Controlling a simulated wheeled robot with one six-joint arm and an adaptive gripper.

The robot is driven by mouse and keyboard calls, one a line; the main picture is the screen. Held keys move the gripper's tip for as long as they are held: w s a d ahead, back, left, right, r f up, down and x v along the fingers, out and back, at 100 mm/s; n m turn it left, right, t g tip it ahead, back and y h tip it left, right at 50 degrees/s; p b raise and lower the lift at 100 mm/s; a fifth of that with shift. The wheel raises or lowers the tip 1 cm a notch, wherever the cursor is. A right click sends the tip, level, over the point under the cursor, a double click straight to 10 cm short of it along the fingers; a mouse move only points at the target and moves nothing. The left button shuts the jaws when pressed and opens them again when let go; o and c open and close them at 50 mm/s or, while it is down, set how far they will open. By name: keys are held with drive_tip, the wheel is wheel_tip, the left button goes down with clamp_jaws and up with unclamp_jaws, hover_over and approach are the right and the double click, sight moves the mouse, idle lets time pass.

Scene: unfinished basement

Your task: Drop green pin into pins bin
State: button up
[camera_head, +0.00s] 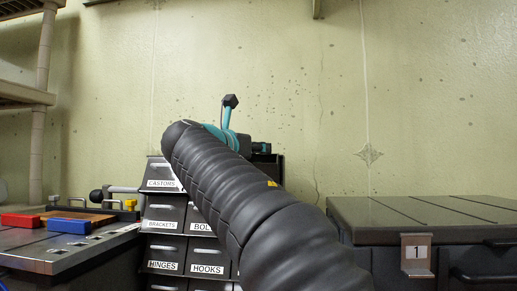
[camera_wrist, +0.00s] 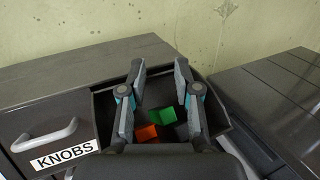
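In the wrist view, my gripper (camera_wrist: 160,66) is open, its two fingers wide apart above an open dark drawer bin (camera_wrist: 104,112). A green piece (camera_wrist: 161,117), which looks like the green pin, appears between the fingers, inside the bin and apart from both. An orange-red piece (camera_wrist: 146,133) lies close beside it. Another small reddish bit shows near the right finger. The open bin's label is hidden, so I cannot read whether it is the pins bin. In the head view, my arm hides the gripper and the open bin.
A closed drawer labelled KNOBS (camera_wrist: 62,153) is left of the open bin. The head view shows labelled drawers (camera_head: 165,215), a left bench with a blue block (camera_head: 68,226) and red block (camera_head: 20,220), and a dark chest marked 1 (camera_head: 450,213) at right. The wall is behind.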

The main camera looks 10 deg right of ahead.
drive_tip(key=shift+w+a+f, duration=0.15)
drive_tip(key=shift+w+f, duration=0.05)
drive_tip(key=shift+f, duration=0.25)
drive_tip(key=shift+w+a+f, duration=0.15)
drive_tip(key=shift+w+f, duration=0.05)
drive_tip(key=shift+f, duration=0.2)
drive_tip(key=shift+r, duration=0.5)
drive_tip(key=shift+a+r, duration=0.1)
drive_tip(key=shift+a, duration=0.25)
drive_tip(key=v, duration=1.1)
drive_tip(key=shift+s+r, duration=0.4)
drive_tip(key=shift+s, duration=0.05)
drive_tip(key=shift+d, duration=0.1)
